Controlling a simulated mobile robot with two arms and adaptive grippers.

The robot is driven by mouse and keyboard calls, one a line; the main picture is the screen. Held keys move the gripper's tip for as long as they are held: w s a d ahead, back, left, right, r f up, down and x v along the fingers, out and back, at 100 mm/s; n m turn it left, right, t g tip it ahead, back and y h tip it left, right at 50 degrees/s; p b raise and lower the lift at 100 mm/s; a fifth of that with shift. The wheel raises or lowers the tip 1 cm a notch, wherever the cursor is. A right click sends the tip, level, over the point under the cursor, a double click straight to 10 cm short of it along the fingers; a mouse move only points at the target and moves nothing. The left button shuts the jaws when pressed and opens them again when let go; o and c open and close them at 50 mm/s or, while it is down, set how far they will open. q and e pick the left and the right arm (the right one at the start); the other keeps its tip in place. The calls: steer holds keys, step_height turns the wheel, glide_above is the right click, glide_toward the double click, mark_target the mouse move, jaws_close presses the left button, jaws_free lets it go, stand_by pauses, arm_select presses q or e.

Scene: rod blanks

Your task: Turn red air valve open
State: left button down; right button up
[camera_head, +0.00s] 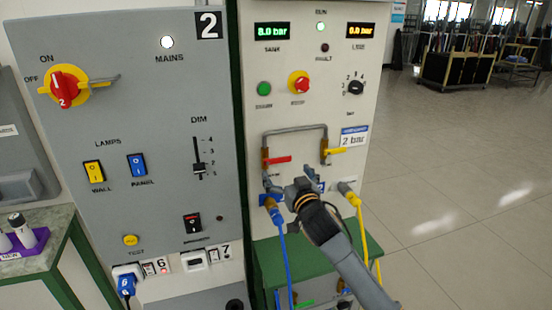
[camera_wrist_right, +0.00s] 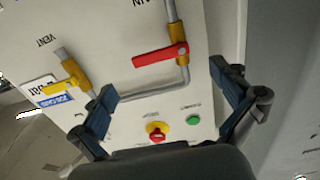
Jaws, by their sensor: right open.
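The red air valve handle (camera_head: 278,160) sits on the left leg of a bent grey pipe on the light panel. The handle lies level, across the upright pipe, pointing right. The red handle (camera_wrist_right: 158,56) also shows in the right wrist view, crosswise on a brass valve body (camera_wrist_right: 179,35). My right gripper (camera_head: 291,177) is open and empty, just below the handle in the head view. In the wrist view, its two blue-padded fingers (camera_wrist_right: 163,83) are spread wide, and the handle appears beyond them, apparently untouched. My left gripper is in no view.
A yellow-handled valve (camera_head: 335,151) sits on the pipe's right leg. Blue (camera_head: 281,255) and yellow (camera_head: 361,225) hoses hang below. The green start button (camera_head: 264,88) and red stop knob (camera_head: 299,83) are above. A grey panel (camera_head: 110,120) with switches stands left.

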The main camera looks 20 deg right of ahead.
mark_target(278, 161)
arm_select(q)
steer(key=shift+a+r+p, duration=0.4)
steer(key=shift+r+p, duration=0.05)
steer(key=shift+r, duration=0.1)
arm_select(e)
steer(key=w, duration=0.7)
steer(key=shift+w+a, duration=0.15)
steer(key=shift+a, duration=0.05)
steer(key=c, duration=1.6)
steer(key=shift+c, duration=0.2)
